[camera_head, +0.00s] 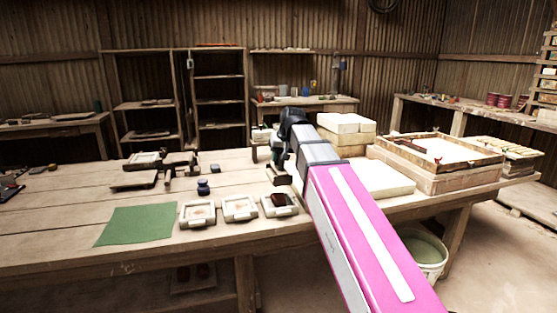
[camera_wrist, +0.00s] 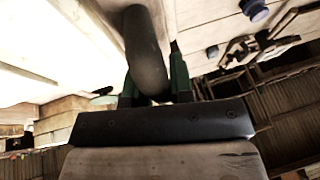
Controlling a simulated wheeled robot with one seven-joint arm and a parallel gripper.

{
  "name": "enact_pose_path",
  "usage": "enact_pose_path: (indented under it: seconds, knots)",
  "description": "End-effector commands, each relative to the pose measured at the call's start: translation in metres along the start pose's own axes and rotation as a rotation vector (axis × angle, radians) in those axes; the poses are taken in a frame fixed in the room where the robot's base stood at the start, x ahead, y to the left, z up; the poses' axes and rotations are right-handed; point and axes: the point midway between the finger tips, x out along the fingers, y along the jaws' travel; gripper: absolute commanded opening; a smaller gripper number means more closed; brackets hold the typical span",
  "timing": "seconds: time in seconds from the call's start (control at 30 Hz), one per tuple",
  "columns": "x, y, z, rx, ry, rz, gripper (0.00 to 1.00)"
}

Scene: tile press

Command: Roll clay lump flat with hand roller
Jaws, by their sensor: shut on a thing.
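My gripper (camera_wrist: 152,88) has its green fingers shut around a dark, rounded cylinder, which looks like the hand roller (camera_wrist: 146,50). The cylinder runs away from the jaws over a pale wooden surface; whether it touches that surface I cannot tell. In the head view the dark end of my arm, with the gripper (camera_head: 291,122), is over the back middle of the workbench (camera_head: 60,235). I cannot make out the clay lump for certain in either view.
Three white-framed tiles (camera_head: 239,208) and a green mat (camera_head: 138,225) lie along the bench front. A small dark jar (camera_head: 203,187) and tools stand behind them. Right of my arm are a pale slab (camera_head: 388,180), stacked white blocks (camera_head: 345,123) and a wooden tray (camera_head: 480,155). A bucket (camera_head: 425,250) stands below.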

Motion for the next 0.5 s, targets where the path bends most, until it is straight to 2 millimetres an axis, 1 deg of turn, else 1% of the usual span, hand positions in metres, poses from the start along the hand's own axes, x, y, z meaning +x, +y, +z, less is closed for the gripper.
enact_pose_path:
  seconds: [0.3,0.5]
  knots:
    - [0.001,0.000,0.000,0.000,0.001,0.000,0.00]
    - [0.011,0.002,0.005,0.000,0.002,0.004,0.00]
